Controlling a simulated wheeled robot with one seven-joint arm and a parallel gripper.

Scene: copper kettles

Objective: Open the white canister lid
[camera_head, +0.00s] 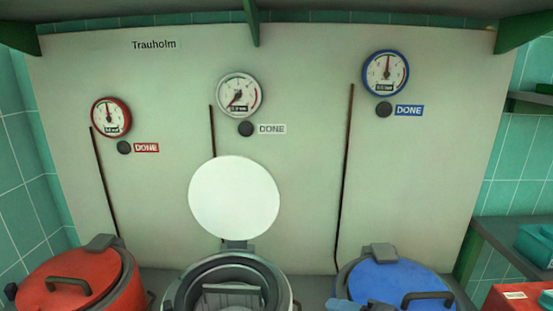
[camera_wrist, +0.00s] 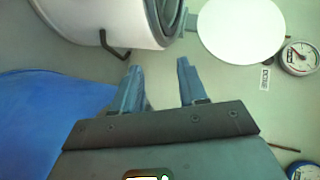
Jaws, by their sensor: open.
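The white canister (camera_head: 279,293) stands in the middle of the row in the head view, cut off by the bottom edge. Its round white lid (camera_head: 234,197) stands raised on the hinge at the back, and the dark rim and inside show. In the wrist view, the canister (camera_wrist: 105,18) is at the top left with a dark handle on its side, and the raised lid (camera_wrist: 241,30) is to its right. My gripper (camera_wrist: 157,68) is open and empty, beside the canister and apart from the lid.
A red canister (camera_head: 60,279) stands left and a blue one (camera_head: 392,281) right, both with lids down. The blue one is close to my gripper in the wrist view (camera_wrist: 40,125). Gauges hang on the back wall (camera_head: 290,60). A shelf holding boxes is at far right.

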